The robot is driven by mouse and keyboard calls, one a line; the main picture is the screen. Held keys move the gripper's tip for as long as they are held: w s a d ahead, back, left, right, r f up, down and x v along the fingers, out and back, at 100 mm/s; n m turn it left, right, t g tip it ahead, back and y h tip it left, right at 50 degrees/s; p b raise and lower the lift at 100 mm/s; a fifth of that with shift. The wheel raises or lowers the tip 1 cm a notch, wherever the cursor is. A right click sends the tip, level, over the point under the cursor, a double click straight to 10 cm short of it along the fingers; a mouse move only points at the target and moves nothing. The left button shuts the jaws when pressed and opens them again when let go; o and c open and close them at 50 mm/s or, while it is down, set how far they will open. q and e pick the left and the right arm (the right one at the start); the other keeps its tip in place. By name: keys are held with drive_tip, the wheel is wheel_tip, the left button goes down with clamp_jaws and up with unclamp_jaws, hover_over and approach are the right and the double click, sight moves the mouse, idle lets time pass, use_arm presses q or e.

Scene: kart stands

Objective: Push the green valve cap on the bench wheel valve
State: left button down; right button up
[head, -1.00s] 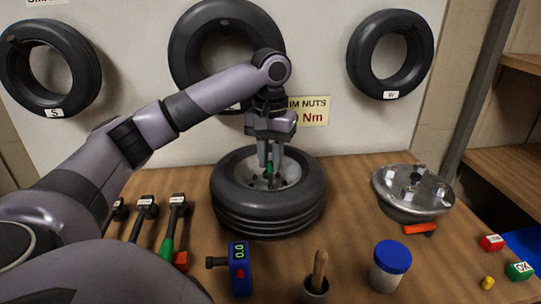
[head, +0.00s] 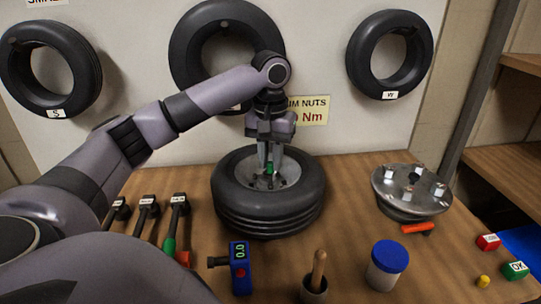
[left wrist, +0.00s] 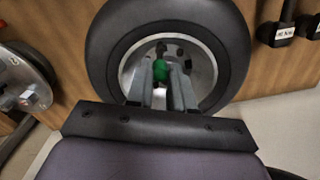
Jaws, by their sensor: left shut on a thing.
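The bench wheel (head: 268,205), a black tyre on a silver hub, lies flat on the wooden bench; it also fills the upper middle of the left wrist view (left wrist: 237,45). My left gripper (head: 270,170) reaches down over the hub from above. The green valve cap (head: 270,168) is between its fingertips, and the gripper is shut on it. In the left wrist view the cap (left wrist: 160,69) shows between the two grey fingers. The valve under the cap is hidden, so I cannot tell how far the cap sits on it. My right gripper is not in view.
A blue gauge (head: 240,266), a pot with a wooden-handled brush (head: 315,283) and a blue-lidded jar (head: 387,266) stand in front. A silver dish (head: 411,196) stands right. Torque wrenches (head: 174,222) lie left. Tyres hang behind.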

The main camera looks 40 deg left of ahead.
sight(270, 163)
use_arm(q)
drive_tip(key=shift+n, duration=0.4)
idle(0.6)
drive_tip(key=shift+f, duration=1.45)
drive_tip(key=c, duration=1)
unclamp_jaws()
drive_tip(key=shift+r, duration=3.6)
